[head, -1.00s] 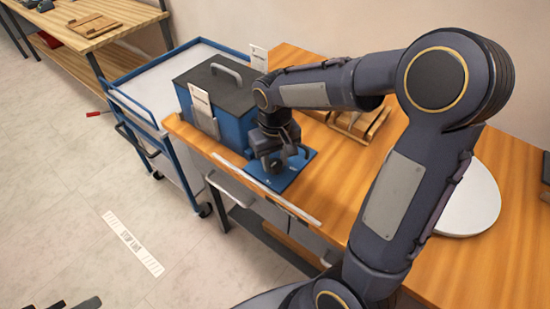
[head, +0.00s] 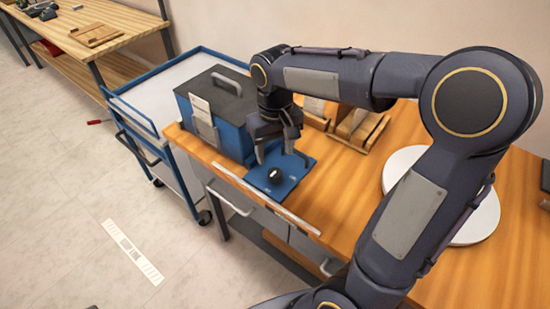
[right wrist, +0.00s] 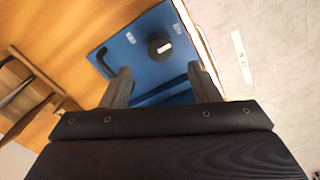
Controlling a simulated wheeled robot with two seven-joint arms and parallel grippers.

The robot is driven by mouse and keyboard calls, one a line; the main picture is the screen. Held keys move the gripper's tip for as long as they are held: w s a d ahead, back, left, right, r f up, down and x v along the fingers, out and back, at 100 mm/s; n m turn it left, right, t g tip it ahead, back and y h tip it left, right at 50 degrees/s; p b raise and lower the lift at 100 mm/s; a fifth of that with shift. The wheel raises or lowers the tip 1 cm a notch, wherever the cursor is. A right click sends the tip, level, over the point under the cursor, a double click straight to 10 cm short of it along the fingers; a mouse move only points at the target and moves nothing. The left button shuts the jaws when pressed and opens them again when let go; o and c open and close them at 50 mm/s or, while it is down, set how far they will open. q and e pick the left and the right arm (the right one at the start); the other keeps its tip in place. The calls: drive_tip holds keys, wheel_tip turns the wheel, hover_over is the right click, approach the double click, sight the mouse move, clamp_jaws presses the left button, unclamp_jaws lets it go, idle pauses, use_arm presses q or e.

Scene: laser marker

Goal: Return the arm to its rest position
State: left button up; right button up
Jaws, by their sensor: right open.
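My right gripper (head: 274,154) is open and empty above the blue plate (head: 290,182) on the wooden bench. A small round black piece (head: 275,176) with a light top mark rests on the plate, below and apart from the fingers. In the right wrist view, the two fingers (right wrist: 163,88) stand apart, with the blue plate (right wrist: 120,57) and the black piece (right wrist: 159,46) beyond them. My right arm reaches across the bench from the right. My left gripper is not in view.
A blue box (head: 233,130) with a dark lid stands left of the gripper. Wooden holders (head: 362,130) and a white round disc (head: 478,222) are on the bench (head: 335,190). A blue-framed cart (head: 150,105) stands at left. The floor in front is clear.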

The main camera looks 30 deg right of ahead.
drive_tip(key=shift+r, duration=0.4)
drive_tip(key=shift+s, duration=0.15)
drive_tip(key=s+a+t+y, duration=0.2)
drive_tip(key=s, duration=0.6)
drive_tip(key=s+a+t+y, duration=0.1)
drive_tip(key=s+a+t, duration=0.1)
drive_tip(key=s, duration=0.6)
drive_tip(key=shift+s+f+m+t+y, duration=0.35)
drive_tip(key=shift+f+m+t+y, duration=0.1)
drive_tip(key=shift+t, duration=0.35)
